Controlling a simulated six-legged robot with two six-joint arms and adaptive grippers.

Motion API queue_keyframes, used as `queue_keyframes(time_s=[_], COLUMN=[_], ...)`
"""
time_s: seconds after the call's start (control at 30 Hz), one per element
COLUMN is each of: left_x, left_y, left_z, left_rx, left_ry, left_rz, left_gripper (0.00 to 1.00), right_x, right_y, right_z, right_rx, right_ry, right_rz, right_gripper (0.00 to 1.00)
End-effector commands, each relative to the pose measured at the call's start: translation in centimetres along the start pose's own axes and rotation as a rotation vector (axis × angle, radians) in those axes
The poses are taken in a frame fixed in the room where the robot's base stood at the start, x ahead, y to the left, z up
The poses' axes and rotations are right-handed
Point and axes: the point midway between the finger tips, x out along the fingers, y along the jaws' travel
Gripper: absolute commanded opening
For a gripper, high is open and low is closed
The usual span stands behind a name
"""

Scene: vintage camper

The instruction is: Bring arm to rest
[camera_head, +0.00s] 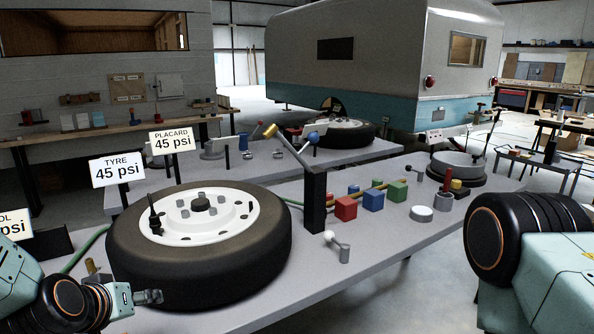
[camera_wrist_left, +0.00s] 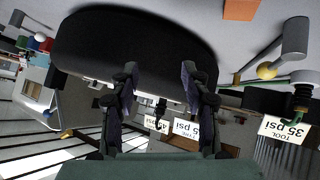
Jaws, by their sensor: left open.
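My left arm enters the head view at the lower left. Its gripper (camera_head: 148,297) is close to the near side of the black tyre (camera_head: 270,245) with its white wheel. In the left wrist view the gripper (camera_wrist_left: 157,80) shows two dark fingers spread apart with nothing between them. The tyre (camera_wrist_left: 100,45) fills much of the top of that view, beyond the fingers; whether they touch it I cannot tell. My right arm shows large at the lower right of the head view; its gripper is out of view.
The tyre lies on a long grey table (camera_head: 290,295). A black post (camera_head: 315,205), a red block (camera_head: 345,208), a blue block (camera_head: 373,200) and a green block (camera_head: 397,191) stand right of it. Signs (camera_head: 117,169) stand behind and left. A camper (camera_head: 385,60) is at the back.

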Motion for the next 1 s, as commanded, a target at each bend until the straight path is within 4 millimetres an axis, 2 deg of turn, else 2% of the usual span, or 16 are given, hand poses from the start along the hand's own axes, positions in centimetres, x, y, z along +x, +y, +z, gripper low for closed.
queue_keyframes(time_s=[0.03,0.17,0.2,0.27,0.4,0.53,0.6,0.7,0.8,1.0], left_x=[0.5,0.6,0.4,-0.2,-2.5,-5.3,-6.6,-7.7,-8.2,-8.3], left_y=[-0.4,-1.6,-2.0,-2.6,-4.3,-6.0,-6.6,-7.3,-7.6,-7.7], left_z=[3.8,12.4,15.0,18.8,27.5,34.1,36.6,38.8,39.7,39.8], left_rx=[0.013,0.041,0.054,0.078,0.159,0.239,0.267,0.287,0.289,0.288], left_ry=[-0.069,-0.222,-0.272,-0.346,-0.529,-0.688,-0.750,-0.804,-0.829,-0.832], left_rz=[-0.022,-0.068,-0.082,-0.101,-0.135,-0.154,-0.162,-0.168,-0.172,-0.173], left_gripper=[0.47,0.47,0.47,0.47,0.47,0.47,0.47,0.47,0.47,0.47], right_x=[0.1,0.2,0.3,0.3,0.5,0.6,0.6,0.7,0.7,0.7], right_y=[0.0,0.0,0.0,0.0,0.0,0.0,0.0,0.0,0.0,0.0], right_z=[0.0,0.0,0.0,0.0,0.0,0.0,0.0,0.0,0.0,0.0], right_rx=[0.000,0.000,0.000,0.000,0.000,0.000,0.000,0.000,0.000,0.000], right_ry=[0.000,0.000,0.000,0.000,0.000,0.000,0.000,0.000,0.000,0.000], right_rz=[0.000,0.000,0.000,0.000,0.000,0.000,0.000,0.000,0.000,0.000], right_gripper=[0.00,0.00,0.00,0.00,0.00,0.00,0.00,0.00,0.00,0.00])
